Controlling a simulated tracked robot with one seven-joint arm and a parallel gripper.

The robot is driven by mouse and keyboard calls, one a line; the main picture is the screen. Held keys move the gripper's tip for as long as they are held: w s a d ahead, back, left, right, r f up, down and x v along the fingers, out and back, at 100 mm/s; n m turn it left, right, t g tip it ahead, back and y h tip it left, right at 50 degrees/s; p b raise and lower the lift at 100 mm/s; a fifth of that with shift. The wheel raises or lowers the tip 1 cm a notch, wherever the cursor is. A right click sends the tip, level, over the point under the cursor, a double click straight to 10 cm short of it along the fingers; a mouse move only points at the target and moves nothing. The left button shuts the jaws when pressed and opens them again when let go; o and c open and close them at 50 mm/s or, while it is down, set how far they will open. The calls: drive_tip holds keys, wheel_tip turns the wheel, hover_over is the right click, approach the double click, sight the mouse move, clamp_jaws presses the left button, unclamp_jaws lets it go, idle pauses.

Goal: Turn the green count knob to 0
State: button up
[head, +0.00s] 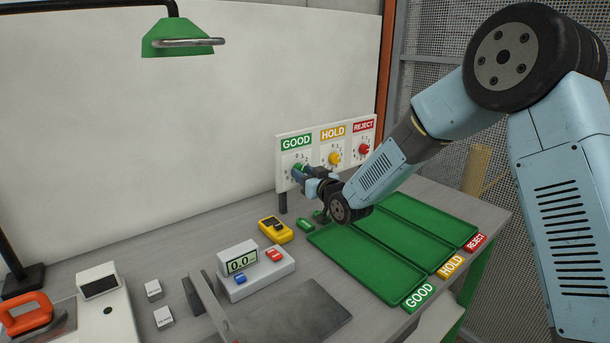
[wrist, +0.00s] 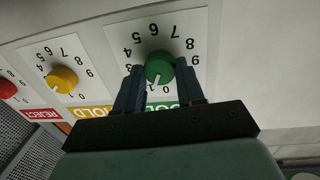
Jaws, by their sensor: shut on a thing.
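The green count knob (wrist: 159,67) sits on the white GOOD dial face, shown upside down in the wrist view. My gripper (wrist: 160,76) has one dark finger on each side of the knob and is shut on it. A pale mark on the knob's rim points toward the low digits, near 1 and 0; I cannot tell exactly which. In the head view my gripper (head: 303,171) reaches the GOOD dial (head: 296,143) on the upright panel and hides most of its knob.
The yellow HOLD knob (wrist: 62,80) and red REJECT knob (wrist: 7,88) are beside it on the same panel. Below are green trays (head: 355,262), a yellow meter (head: 275,230) and a grey scale (head: 256,278) reading 0.0. A green lamp (head: 178,38) hangs at upper left.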

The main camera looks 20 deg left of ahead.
drive_tip(key=shift+n+y, duration=0.4)
drive_tip(key=shift+n, duration=2.4)
drive_tip(key=shift+f, duration=0.1)
drive_tip(key=o, duration=1)
drive_tip(key=v, duration=1.3)
drive_tip(key=shift+s+d, duration=0.2)
drive_tip(key=shift+d, duration=0.2)
